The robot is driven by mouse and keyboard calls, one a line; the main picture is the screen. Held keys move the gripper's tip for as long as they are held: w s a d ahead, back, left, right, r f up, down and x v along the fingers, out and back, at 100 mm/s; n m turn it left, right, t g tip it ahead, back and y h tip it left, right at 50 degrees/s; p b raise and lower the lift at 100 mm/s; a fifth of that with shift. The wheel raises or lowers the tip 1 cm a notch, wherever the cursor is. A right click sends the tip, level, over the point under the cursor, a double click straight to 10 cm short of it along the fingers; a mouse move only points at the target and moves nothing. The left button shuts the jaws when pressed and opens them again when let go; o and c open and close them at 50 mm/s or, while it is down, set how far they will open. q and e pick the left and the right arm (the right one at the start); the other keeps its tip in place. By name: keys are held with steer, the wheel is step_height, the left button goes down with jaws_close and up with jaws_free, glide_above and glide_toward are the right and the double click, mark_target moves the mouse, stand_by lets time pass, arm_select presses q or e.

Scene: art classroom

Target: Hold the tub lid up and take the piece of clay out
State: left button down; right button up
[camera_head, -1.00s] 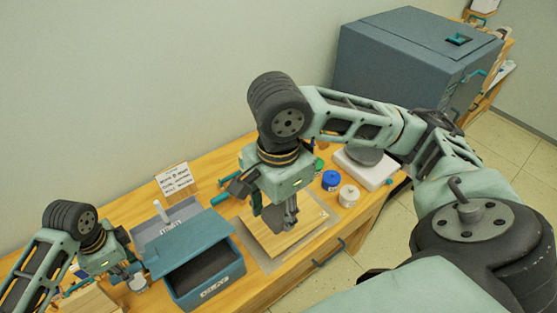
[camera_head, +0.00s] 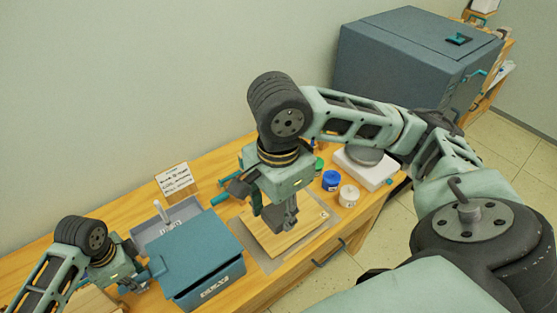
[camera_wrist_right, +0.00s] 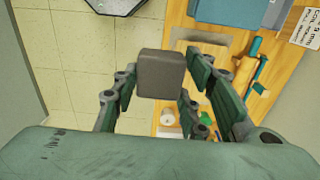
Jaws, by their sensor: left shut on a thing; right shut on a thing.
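The blue clay tub (camera_head: 218,285) stands on the bench, front left, its label facing me. Its blue lid (camera_head: 200,245) lies over the opening and hides the inside. My left gripper (camera_head: 152,272) is at the lid's left edge, shut on it; the contact is small in view. My right gripper (camera_head: 283,218) is above the wooden board, right of the tub. In the right wrist view the grey-brown block of clay (camera_wrist_right: 162,73) sits between the fingers of my right gripper (camera_wrist_right: 162,92), which are shut on it.
The wooden board (camera_head: 300,240) lies on a grey mat. Right of it are a blue jar (camera_head: 331,180), a white jar (camera_head: 348,196) and a white slab (camera_head: 366,170). A grey tray (camera_head: 165,228) and a sign card (camera_head: 175,180) stand behind the tub. A large blue-grey cabinet (camera_head: 400,70) is at the back.

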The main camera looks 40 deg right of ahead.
arm_select(q)
steer(key=shift+s+f+b, duration=0.15)
steer(key=shift+f+b, duration=0.05)
steer(key=shift+f, duration=0.5)
steer(key=shift+s+f+b, duration=0.1)
steer(key=shift+f+b, duration=0.05)
steer(key=shift+f, duration=0.5)
arm_select(e)
steer(key=shift+f, duration=0.4)
arm_select(q)
steer(key=c, duration=1.4)
jaws_free()
steer(key=shift+c, duration=0.2)
step_height(320, 180, up, 2)
steer(key=shift+r+p, duration=0.15)
steer(key=shift+p, duration=0.3)
arm_select(e)
steer(key=shift+r, duration=0.45)
arm_select(q)
steer(key=shift+r, duration=2.35)
